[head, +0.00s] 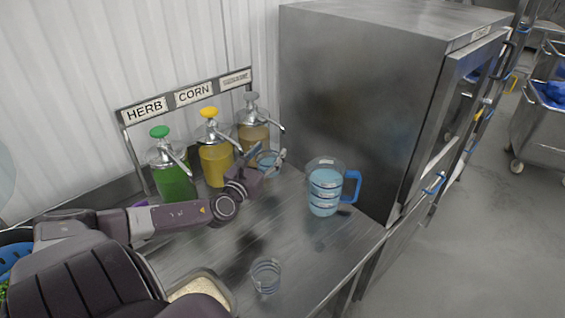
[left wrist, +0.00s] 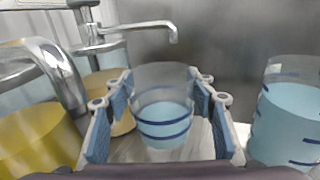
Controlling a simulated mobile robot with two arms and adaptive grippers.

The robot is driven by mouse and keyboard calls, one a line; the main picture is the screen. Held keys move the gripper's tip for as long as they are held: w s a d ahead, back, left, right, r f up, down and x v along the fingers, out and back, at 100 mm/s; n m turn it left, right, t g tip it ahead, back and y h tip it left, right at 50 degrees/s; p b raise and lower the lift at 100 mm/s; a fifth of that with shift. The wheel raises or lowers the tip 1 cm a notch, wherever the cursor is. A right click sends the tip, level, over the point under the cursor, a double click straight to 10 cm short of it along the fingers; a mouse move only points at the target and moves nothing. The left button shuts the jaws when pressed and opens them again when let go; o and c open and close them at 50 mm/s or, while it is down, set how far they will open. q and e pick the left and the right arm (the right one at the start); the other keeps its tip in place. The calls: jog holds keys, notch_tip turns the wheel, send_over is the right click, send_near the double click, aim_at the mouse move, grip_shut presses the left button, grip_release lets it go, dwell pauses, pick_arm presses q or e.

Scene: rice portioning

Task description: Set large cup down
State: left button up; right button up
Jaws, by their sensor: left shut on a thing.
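The large cup (left wrist: 162,112) is clear, with blue bands and light blue liquid in its lower part. My left gripper (left wrist: 163,88) is shut on it, with blue pads on both sides, and the cup looks upright. In the head view the cup (head: 266,161) is in the left gripper (head: 267,157), in front of the rightmost dispenser. Its base is hidden there, and I cannot tell whether it touches the counter. My right gripper is not in view.
A pitcher (head: 324,188) of blue liquid with a blue handle stands right of the cup. Green (head: 174,181), yellow (head: 214,164) and tan (head: 253,137) pump dispensers line the wall. An empty clear cup (head: 266,277) stands on the steel counter (head: 300,245). A steel cabinet (head: 360,100) rises behind.

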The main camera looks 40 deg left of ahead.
aim_at(279, 148)
pick_arm(q)
jog(key=w, duration=0.3)
jog(key=w+p, duration=0.1)
jog(key=w, duration=0.1)
jog(key=shift+d+r, duration=0.1)
jog(key=shift+d, duration=0.15)
jog(key=f, duration=0.4)
jog(key=f+b, duration=0.1)
jog(key=f, duration=0.1)
jog(key=shift+w+f, duration=0.25)
jog(key=shift+f, duration=0.15)
jog(key=shift+w, duration=0.15)
jog(key=shift+w+f, duration=0.1)
jog(key=shift+f, duration=0.1)
